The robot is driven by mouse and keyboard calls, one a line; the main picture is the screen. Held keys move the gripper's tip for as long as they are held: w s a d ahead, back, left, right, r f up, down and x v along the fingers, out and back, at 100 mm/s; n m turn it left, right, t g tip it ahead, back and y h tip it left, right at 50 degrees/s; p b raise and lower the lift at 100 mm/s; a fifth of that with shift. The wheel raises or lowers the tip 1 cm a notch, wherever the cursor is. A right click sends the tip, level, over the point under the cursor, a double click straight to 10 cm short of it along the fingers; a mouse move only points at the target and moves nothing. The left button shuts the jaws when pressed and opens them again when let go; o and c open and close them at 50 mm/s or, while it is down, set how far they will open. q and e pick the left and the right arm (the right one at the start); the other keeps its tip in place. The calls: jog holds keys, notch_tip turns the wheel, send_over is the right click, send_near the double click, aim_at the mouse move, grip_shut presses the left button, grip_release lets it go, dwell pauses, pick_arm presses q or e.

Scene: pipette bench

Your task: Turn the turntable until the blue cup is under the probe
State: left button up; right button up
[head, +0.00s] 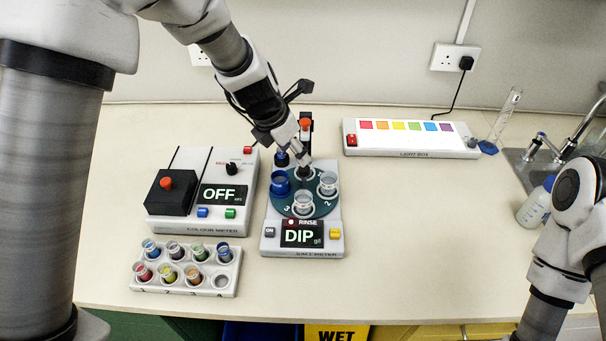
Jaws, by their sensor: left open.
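The dark teal turntable (323,206) sits on the white salt meter (330,247), whose display reads "DIP". The blue cup (280,184) stands on the turntable's left side. A clear cup (328,184) stands on its right side and another clear cup (304,203) at its front. My left gripper (304,168) is open, low over the back of the turntable; I cannot tell whether it touches anything. The probe is not clear to see; a dark post with a red top (305,125) stands behind, partly hidden by my gripper. My right gripper is out of view.
The colour meter (222,222), reading "OFF", stands close on the left. A white rack (226,288) of coloured vials is in front of it. A light box (400,152) lies at the back right. The bench right of the salt meter is clear.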

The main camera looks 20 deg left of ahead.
aim_at(303, 169)
pick_arm(q)
jog(key=b+x, duration=0.1)
jog(key=x, duration=0.6)
jog(key=shift+w+f, duration=0.2)
jog(key=shift+f, duration=0.1)
jog(key=shift+s+r, duration=0.1)
jog(key=shift+c, duration=0.7)
jog(key=shift+s, duration=0.1)
grip_shut()
